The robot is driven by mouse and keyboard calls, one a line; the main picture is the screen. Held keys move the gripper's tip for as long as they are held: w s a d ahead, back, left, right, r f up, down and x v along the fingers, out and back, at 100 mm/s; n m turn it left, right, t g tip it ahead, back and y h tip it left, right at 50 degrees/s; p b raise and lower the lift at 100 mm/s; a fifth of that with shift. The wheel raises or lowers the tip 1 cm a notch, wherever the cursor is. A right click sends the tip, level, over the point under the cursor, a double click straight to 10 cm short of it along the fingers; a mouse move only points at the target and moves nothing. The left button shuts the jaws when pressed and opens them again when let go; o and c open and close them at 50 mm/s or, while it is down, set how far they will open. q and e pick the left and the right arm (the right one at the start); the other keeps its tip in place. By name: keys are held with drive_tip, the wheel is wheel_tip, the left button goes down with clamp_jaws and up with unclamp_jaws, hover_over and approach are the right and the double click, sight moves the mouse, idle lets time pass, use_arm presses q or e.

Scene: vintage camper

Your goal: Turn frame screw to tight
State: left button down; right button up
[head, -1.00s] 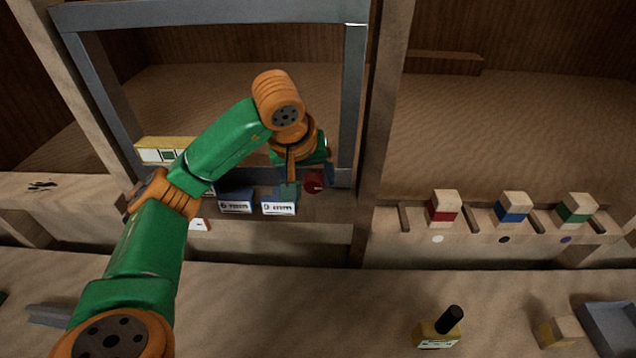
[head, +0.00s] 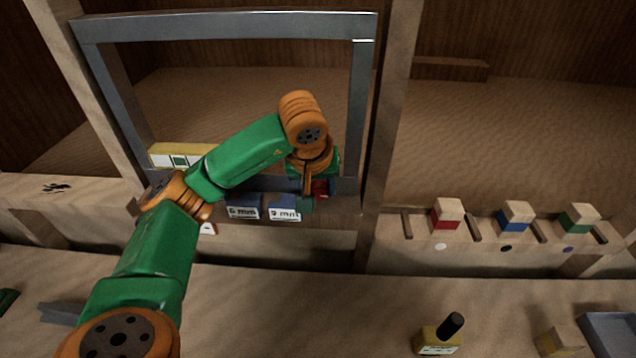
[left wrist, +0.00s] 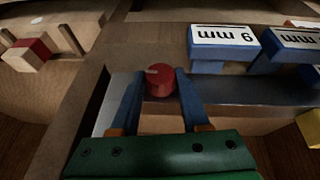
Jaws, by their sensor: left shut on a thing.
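The frame screw shows as a round red knob (head: 320,188) at the lower right corner of the grey metal frame (head: 230,24). In the left wrist view the red knob (left wrist: 160,82) has a pale pointer mark on its top edge, pointing left. My left gripper (head: 308,192) is at the knob in the head view. In the left wrist view, the blue fingers of my left gripper (left wrist: 161,88) stand on both sides of the knob and are shut on it. The arm and gripper partly hide the knob in the head view. My right gripper is not in view.
Blue blocks with white labels, 6 mm (head: 243,207) and 9 mm (head: 284,208), sit left of the knob. A wooden post (head: 392,130) stands right of the frame. Red, blue and green-banded blocks (head: 447,214) sit on the right ledge. A yellow black-topped item (head: 438,338) stands below.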

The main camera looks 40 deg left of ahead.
use_arm(q)
drive_tip(key=shift+d+r+g+y+p, duration=0.15)
drive_tip(key=shift+r+g+y+p, duration=0.2)
drive_tip(key=shift+y+p, duration=0.7)
drive_tip(key=shift+w+d+f+m+g+y+p, duration=0.1)
drive_tip(key=shift+f+m+g+y+p, duration=0.1)
drive_tip(key=shift+g+y+p, duration=0.3)
drive_tip(key=shift+w+d+f+m+g+y+p, duration=0.15)
drive_tip(key=shift+m+g+y+p, duration=0.1)
drive_tip(key=shift+y+p, duration=0.25)
drive_tip(key=shift+s+a, duration=0.1)
drive_tip(key=shift+c, duration=1.9)
unclamp_jaws()
drive_tip(key=shift+f, duration=0.1)
drive_tip(key=p+v, duration=0.1)
drive_tip(key=v, duration=0.5)
drive_tip(key=shift+d+r, duration=0.3)
drive_tip(key=shift+r, duration=0.2)
